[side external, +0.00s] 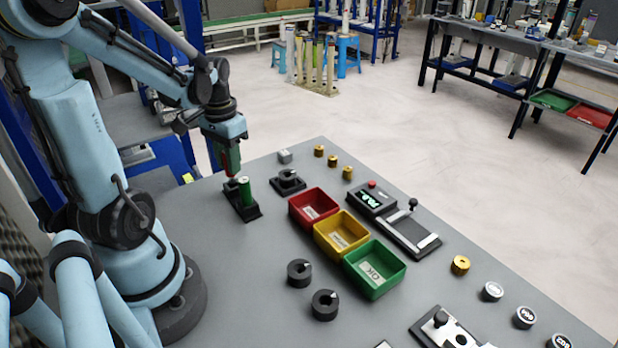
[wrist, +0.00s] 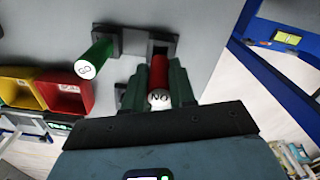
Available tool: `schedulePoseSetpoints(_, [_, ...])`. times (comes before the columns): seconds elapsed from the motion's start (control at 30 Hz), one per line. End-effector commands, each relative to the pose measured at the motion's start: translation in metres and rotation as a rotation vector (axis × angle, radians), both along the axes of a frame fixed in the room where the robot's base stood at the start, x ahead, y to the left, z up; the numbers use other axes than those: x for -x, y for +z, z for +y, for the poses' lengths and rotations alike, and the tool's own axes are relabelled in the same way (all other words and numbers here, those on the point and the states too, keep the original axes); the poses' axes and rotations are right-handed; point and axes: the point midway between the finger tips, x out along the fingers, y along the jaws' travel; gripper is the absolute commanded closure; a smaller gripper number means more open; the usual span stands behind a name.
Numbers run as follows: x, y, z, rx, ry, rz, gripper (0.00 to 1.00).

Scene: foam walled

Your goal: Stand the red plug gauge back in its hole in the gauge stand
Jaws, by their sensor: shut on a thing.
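My gripper (wrist: 155,88) is shut on the red plug gauge (wrist: 158,72), whose white "NO" end faces the wrist camera. In the side view the red gauge (side external: 233,163) hangs roughly upright between the fingers, over the far end of the black gauge stand (side external: 247,214). In the wrist view the gauge's far end meets the stand's right-hand block (wrist: 168,41); I cannot tell whether it is inside the hole. The green plug gauge (side external: 244,188), with a white "GO" end in the wrist view (wrist: 85,69), stands in the stand's other position.
A small black fixture (side external: 288,181) is close to the stand's right. Red (side external: 305,218), yellow (side external: 325,243) and green (side external: 360,282) bins stand further right. Two black rings (side external: 299,272) lie nearer. The grey bench in front of the stand is clear.

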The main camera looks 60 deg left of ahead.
Motion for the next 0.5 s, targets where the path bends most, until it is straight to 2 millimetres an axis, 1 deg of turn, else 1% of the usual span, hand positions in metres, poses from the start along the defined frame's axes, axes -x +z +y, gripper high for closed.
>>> schedulePoseSetpoints(0.5, [0.0, -0.012, 0.0, 0.0, 0.0, 0.0, 1.0])
